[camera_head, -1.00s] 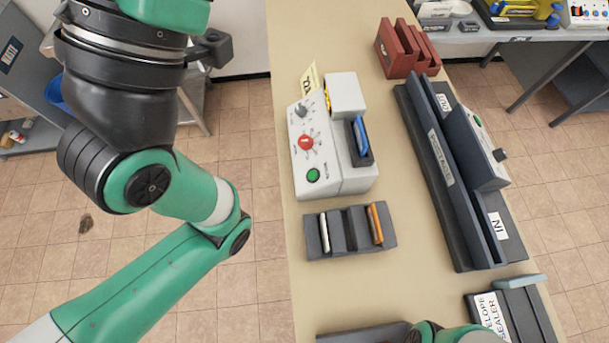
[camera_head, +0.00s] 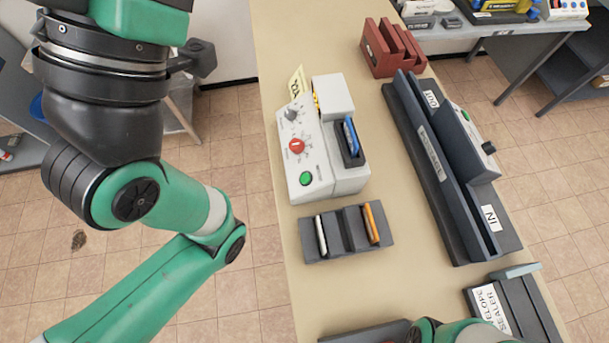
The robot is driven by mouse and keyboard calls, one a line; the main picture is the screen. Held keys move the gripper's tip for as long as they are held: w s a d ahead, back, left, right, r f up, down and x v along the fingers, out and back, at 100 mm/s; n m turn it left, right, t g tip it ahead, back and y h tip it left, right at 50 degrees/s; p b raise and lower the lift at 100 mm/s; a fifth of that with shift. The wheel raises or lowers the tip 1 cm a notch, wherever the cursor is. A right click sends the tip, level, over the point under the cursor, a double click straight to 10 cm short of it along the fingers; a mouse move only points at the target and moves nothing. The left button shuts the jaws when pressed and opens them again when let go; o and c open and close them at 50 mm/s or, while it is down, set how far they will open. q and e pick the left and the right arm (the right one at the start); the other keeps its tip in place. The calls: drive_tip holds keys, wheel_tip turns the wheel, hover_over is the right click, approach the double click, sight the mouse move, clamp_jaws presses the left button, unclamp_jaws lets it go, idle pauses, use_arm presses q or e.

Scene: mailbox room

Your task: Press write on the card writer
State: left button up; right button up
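The card writer (camera_head: 345,182) is a light grey box on the beige table, left of the middle. Its sloped panel carries a dark knob (camera_head: 292,114), a red dial (camera_head: 297,146) and a round green button (camera_head: 306,178) at the near end. A blue card (camera_head: 351,137) stands in a dark slot on its right side. My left arm's green and black links fill the left of the view, but its gripper is out of view. Only a green and dark part of my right arm shows at the bottom edge; its gripper is not visible either.
A dark card holder (camera_head: 346,243) with a white and an orange card stands just in front of the writer. A long dark machine marked IN and OUT (camera_head: 440,165) stands to the right. An envelope sealer (camera_head: 515,305) is at lower right, a red rack (camera_head: 392,50) behind.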

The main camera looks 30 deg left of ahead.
use_arm(q)
clamp_jaws()
idle(1.3)
